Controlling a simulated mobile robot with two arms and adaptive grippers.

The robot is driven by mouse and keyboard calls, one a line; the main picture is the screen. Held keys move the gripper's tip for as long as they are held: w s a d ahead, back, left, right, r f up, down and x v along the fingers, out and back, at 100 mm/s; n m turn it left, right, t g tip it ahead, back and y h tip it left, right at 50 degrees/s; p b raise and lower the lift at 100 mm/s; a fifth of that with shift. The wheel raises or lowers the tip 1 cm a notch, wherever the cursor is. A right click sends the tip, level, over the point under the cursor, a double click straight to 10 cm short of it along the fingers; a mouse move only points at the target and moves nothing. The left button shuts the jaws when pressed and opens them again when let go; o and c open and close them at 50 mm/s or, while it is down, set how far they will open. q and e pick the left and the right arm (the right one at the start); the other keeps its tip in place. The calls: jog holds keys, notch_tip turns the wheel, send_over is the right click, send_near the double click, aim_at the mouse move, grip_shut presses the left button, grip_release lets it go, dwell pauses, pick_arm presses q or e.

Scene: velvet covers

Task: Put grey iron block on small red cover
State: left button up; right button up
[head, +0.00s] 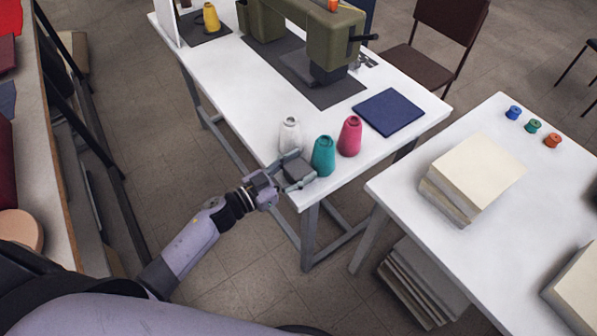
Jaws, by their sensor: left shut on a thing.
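The grey iron block (297,170) is a dark grey piece at the near left corner of the white sewing table. My left gripper (295,168) is shut on it, with fingers on both sides; I cannot tell whether the block touches the table top. A bright red piece (9,17) lies on the bench at the far left, cut off by the picture edge. A dark red piece (6,55) and a maroon one (5,165) lie nearer on that bench. I cannot tell which is the small red cover. My right gripper is not in view.
White (290,136), teal (323,156) and pink (349,136) thread cones stand close to the gripper. A navy square (389,112) and a green sewing machine (333,45) are behind. A floor gap separates the sewing table (240,110) from the bench and the right table (420,165).

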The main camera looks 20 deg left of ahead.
aim_at(299, 168)
pick_arm(q)
grip_shut()
jog(key=shift+r, duration=0.15)
jog(key=shift+r, duration=0.1)
jog(key=shift+r, duration=0.6)
notch_tip(299, 168, up, 19)
jog(key=p, duration=0.5)
jog(key=s+f+n+t+y, duration=0.2)
jog(key=s+f+n+y, duration=0.15)
jog(key=s, duration=0.35)
jog(key=s+a+r+n+t+y, duration=0.1)
jog(key=s+a+r+n+y, duration=0.1)
jog(key=s+a+n+y, duration=0.2)
jog(key=s+y, duration=0.3)
jog(key=shift+s+a+t, duration=0.3)
jog(key=shift+a+t, duration=0.1)
jog(key=shift+d+r, duration=0.15)
jog(key=shift+d, duration=0.05)
